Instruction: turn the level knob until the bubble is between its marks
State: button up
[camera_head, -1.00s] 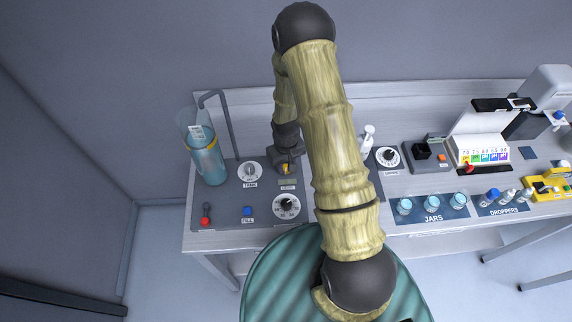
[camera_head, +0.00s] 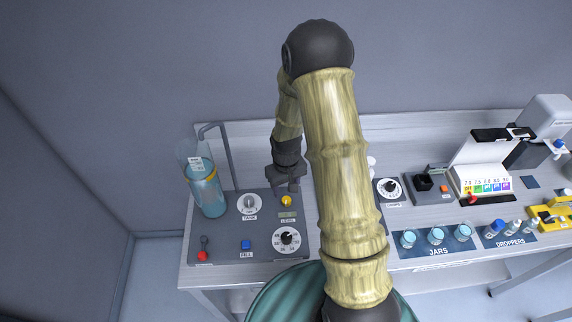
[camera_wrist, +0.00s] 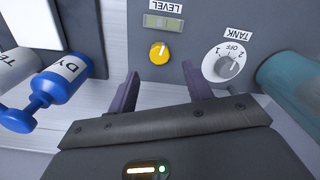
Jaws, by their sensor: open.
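The yellow level knob (camera_head: 286,201) sits on the grey panel and also shows in the wrist view (camera_wrist: 159,53), with a pale pointer line on it. The level vial (camera_wrist: 163,22) is a small greenish window beside the knob, next to the LEVEL label; it also shows in the head view (camera_head: 288,215). The bubble and its marks are too small to make out. My gripper (camera_head: 287,187) is open and empty just behind the knob. In the wrist view its fingers (camera_wrist: 161,80) stand apart, with the knob ahead of the gap, not touched.
A water-filled cylinder (camera_head: 209,194) stands at left. A blue dye bottle (camera_wrist: 62,80) shows in the wrist view.

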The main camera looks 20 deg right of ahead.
notch_tip(320, 180, up, 12)
jog(key=b, duration=0.2)
jog(key=shift+f, duration=0.25)
dwell(0.4)
jog(key=s+r+m+t, duration=0.2)
jog(key=s+r, duration=0.2)
jog(key=s, duration=0.9)
jog(key=shift+t+b, duration=0.3)
jog(key=shift+b, duration=0.05)
jog(key=shift+w, duration=0.1)
jog(key=n+g+b, duration=0.2)
jog(key=g+b, duration=0.1)
send_over(286, 199)
notch_tip(286, 199, down, 4)
jog(key=shift+w+r, duration=0.1)
